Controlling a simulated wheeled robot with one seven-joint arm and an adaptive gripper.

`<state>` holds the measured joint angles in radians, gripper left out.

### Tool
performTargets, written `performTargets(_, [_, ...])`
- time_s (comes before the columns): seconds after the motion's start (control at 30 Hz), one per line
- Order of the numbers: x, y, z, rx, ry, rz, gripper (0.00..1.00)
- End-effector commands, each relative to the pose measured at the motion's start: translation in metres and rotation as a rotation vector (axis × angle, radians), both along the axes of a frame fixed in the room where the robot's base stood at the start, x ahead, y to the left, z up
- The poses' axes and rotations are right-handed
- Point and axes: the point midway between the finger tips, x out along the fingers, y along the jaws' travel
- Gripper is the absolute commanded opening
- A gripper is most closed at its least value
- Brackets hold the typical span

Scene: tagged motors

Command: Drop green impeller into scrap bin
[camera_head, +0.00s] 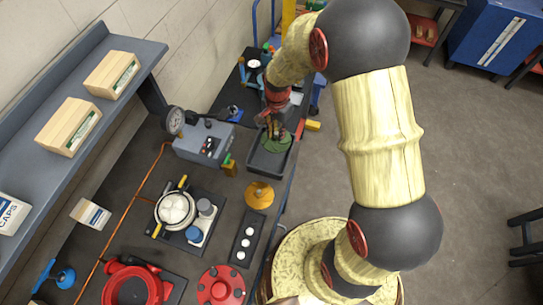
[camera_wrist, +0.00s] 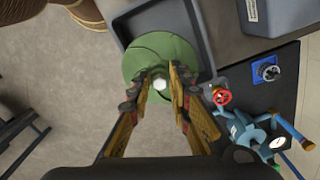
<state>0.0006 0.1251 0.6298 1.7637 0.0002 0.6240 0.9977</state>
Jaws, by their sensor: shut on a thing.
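The green impeller (camera_wrist: 150,55) is a round disc with a pale hub at its middle. My gripper (camera_wrist: 160,85) is shut on it at the hub. The scrap bin is a dark grey open tray (camera_wrist: 207,28) that shows behind and below the impeller in the wrist view. In the head view the impeller (camera_head: 277,141) appears over the far part of the bin (camera_head: 266,170), with my gripper (camera_head: 274,128) above it. In the wrist view part of the disc reaches past the bin's left rim. The disc hides much of the bin's inside.
A grey gauge box (camera_head: 203,143) stands left of the bin. A yellow-orange part (camera_head: 259,195) stands in front of it. A blue vise-like tool (camera_wrist: 245,130) and a red-knobbed valve (camera_wrist: 221,96) are right of my gripper in the wrist view. Open floor lies right of the bench.

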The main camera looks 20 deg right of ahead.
Motion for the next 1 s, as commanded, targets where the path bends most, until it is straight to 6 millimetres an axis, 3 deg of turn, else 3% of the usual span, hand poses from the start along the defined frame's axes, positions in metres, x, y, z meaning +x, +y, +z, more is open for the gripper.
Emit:
performTargets(0.13, [0.0010, -0.0001, -0.0126, 0.000, -0.002, 0.000, 0.00])
performTargets(0.47, [0.0011, 0.0000, -0.0140, 0.000, -0.002, 0.000, 0.00])
performTargets(0.5, [0.0011, 0.0000, -0.0140, 0.000, -0.002, 0.000, 0.22])
performTargets(0.83, [0.0004, -0.0001, -0.0147, 0.000, -0.001, 0.000, 0.41])
performTargets(1.0, [0.0003, -0.0001, -0.0149, 0.000, 0.000, 0.000, 0.41])
